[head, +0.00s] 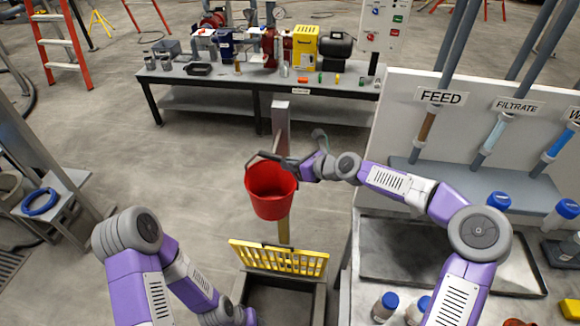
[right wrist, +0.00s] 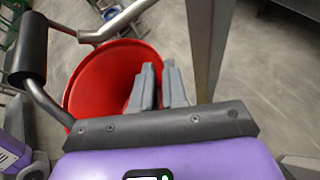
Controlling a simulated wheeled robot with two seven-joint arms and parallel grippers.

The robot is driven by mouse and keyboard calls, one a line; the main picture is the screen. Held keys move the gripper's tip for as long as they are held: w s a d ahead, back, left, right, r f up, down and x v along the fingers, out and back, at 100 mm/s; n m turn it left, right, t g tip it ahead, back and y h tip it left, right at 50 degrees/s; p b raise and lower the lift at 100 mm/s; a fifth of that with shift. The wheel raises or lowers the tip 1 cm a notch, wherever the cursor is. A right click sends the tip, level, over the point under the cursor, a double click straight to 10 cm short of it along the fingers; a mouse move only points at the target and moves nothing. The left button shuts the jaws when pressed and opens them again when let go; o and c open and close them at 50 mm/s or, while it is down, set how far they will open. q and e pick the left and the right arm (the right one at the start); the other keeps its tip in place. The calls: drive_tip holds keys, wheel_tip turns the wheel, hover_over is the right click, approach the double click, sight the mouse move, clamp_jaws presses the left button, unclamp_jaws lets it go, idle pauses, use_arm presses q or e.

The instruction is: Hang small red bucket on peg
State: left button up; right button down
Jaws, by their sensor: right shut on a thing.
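The small red bucket (head: 271,198) hangs roughly upright in the air in the head view, in front of a post. Its open mouth faces up. My right gripper (head: 290,163) is at the bucket's right rim and shut. In the right wrist view its fingers (right wrist: 161,85) straddle the edge of the red bucket (right wrist: 98,82), seemingly at the rim. The handle with its black grip (right wrist: 27,50) lies to the left of the fingers. The post (head: 281,118) has a grey top and yellow lower part; I cannot make out a peg on it. My left gripper is out of view below.
A yellow slotted rack (head: 280,258) stands below the bucket, on a dark frame. A workbench (head: 210,75) with pumps and tools is behind. At right are a metal tray (head: 400,265), blue-capped bottles (head: 385,306) and a panel with pipes (head: 400,110). Floor left of the bucket is clear.

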drive_tip(key=w+d+f+p, duration=0.1)
drive_tip(key=w, duration=0.5)
drive_tip(key=shift+w+p, duration=0.2)
drive_tip(key=shift+p, duration=0.2)
idle(0.3)
drive_tip(key=shift+d+f, duration=0.1)
idle(0.4)
